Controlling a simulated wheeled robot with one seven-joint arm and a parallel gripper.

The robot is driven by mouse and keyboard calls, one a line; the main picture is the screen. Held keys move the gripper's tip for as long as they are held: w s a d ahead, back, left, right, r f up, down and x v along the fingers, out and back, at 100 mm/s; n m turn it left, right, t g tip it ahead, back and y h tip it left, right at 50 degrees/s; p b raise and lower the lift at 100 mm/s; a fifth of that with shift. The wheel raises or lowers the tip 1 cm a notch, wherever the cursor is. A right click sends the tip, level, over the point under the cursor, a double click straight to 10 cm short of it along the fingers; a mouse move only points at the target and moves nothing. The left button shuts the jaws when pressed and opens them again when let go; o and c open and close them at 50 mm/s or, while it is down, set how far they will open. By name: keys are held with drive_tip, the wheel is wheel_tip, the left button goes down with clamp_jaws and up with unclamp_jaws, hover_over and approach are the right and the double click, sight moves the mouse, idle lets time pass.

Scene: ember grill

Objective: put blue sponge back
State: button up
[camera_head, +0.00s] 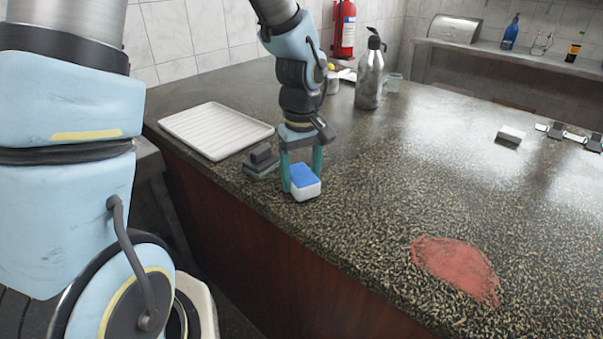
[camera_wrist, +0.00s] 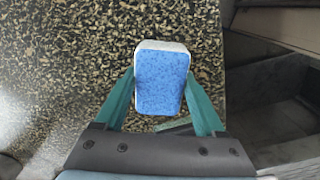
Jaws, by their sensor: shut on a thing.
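The blue sponge (camera_head: 304,177) has a blue top and a white lower layer. It is at the counter's near edge, left of the middle in the head view. My gripper (camera_head: 302,172) points down and is shut on the sponge, one teal finger on each side. In the wrist view the sponge (camera_wrist: 160,82) sits between the two fingers (camera_wrist: 161,92), blue face towards the camera. It appears to be at or just above the counter top; I cannot tell whether it touches.
A dark block-like scrubber (camera_head: 261,162) stands just left of the sponge, and a white ribbed tray (camera_head: 214,131) lies behind it. A metal bottle (camera_head: 370,75) stands further back. A red stain (camera_head: 455,268) marks the counter (camera_head: 400,190) at the right front. The counter's middle is clear.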

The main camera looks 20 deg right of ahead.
sight(301, 174)
drive_tip(key=o, duration=1.2)
drive_tip(key=shift+c, duration=0.2)
wheel_tip(301, 174, up, 12)
drive_tip(key=b, duration=0.1)
drive_tip(key=a+f+m, duration=0.1)
drive_tip(key=a+f, duration=0.3)
drive_tip(key=a, duration=0.8)
drive_tip(key=w+a+f+m+t, duration=0.1)
drive_tip(key=a+f, duration=0.3)
drive_tip(key=a, duration=0.9)
drive_tip(key=shift+w+a+f+t, duration=0.15)
drive_tip(key=shift+w+a+t, duration=0.05)
drive_tip(key=shift+w+t, duration=0.1)
